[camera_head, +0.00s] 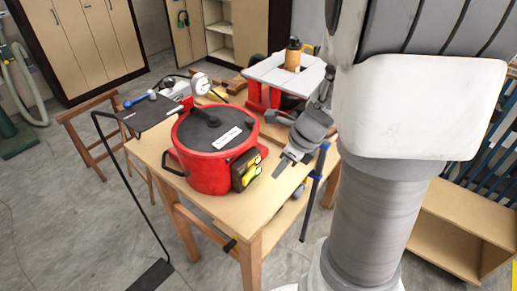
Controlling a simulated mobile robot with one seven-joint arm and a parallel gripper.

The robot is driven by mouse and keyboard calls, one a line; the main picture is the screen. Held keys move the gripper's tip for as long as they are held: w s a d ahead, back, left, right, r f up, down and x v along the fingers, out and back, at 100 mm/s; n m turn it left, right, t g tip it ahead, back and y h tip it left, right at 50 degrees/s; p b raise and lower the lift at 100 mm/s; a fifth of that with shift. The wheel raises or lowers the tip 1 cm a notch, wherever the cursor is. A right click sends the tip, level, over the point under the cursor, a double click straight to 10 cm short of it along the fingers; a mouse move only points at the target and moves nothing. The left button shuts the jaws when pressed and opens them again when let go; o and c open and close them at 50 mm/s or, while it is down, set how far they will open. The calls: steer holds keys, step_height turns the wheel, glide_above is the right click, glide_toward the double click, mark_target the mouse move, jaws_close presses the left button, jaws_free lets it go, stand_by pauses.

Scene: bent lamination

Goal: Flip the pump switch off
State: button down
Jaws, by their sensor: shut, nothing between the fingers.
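A red round pot (202,164) with a black lid (214,127) stands on the wooden table. A dark box with yellow parts (246,170) sits at its right front side; it looks like the pump control, but the switch itself is too small to make out. My gripper (282,165) is shut and empty. It points down and left, just to the right of the dark box, with a small apparent gap between them.
The wooden table (226,211) carries a white gauge (201,84) behind the pot and a red machine with a pale top (287,74) at the back. A blue clamp (317,181) stands at the right edge. A black stand (138,113) is at the left.

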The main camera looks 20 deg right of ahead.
mark_target(249, 176)
steer(key=b+x, duration=0.2)
steer(key=x, duration=0.6)
steer(key=shift+s+d, duration=0.1)
steer(key=shift+w+a+r+p, duration=0.25)
steer(key=shift+w+a+p, duration=0.1)
steer(key=shift+w+a, duration=0.95)
steer(key=shift+w, duration=0.3)
steer(key=shift+w+a+r+m+p, duration=0.15)
steer(key=shift+m+p, duration=0.15)
steer(key=shift+p, duration=0.15)
steer(key=shift+w+a+m, duration=0.1)
steer(key=shift+a+m, duration=0.1)
steer(key=shift+m, duration=0.2)
steer(key=shift+d, duration=0.1)
